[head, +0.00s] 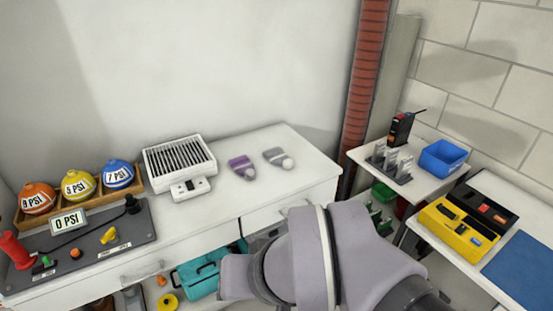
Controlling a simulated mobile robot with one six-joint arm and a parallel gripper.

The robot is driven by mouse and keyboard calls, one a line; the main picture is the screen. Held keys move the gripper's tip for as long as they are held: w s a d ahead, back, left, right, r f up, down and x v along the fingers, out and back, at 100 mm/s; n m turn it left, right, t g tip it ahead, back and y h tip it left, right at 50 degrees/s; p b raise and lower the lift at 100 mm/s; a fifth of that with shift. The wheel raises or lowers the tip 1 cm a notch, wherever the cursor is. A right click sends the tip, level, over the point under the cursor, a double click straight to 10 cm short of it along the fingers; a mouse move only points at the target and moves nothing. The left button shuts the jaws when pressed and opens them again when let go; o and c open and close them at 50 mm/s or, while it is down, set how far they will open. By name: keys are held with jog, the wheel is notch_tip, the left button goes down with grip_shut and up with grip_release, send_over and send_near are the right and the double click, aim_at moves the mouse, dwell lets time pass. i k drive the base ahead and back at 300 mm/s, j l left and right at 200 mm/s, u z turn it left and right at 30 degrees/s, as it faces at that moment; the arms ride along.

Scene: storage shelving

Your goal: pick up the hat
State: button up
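Two small knitted-looking hats lie on the white counter, right of its middle. One is a purple hat (240,164) with a pale band and a pale round bobble at its lower right end. The other is a grey hat (273,155) with a pale bobble, just to the right of it and apart from it. Both are uncovered. My arm fills the bottom middle of the head view, nearer than the counter. My gripper cannot be made out in this view.
A white vented heater (180,160) stands left of the hats on the counter (250,205). Farther left are coloured pressure balls and a control panel (85,243). A red pipe (365,75) rises behind the counter's right end. A blue bin (443,157) stands on a side table.

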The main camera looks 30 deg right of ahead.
aim_at(242, 165)
jog(key=i+l, duration=0.2)
jog(key=i, duration=0.3)
jog(key=i+l, duration=0.25)
jog(key=i, duration=0.25)
jog(key=i+l, duration=0.2)
jog(key=i, duration=0.3)
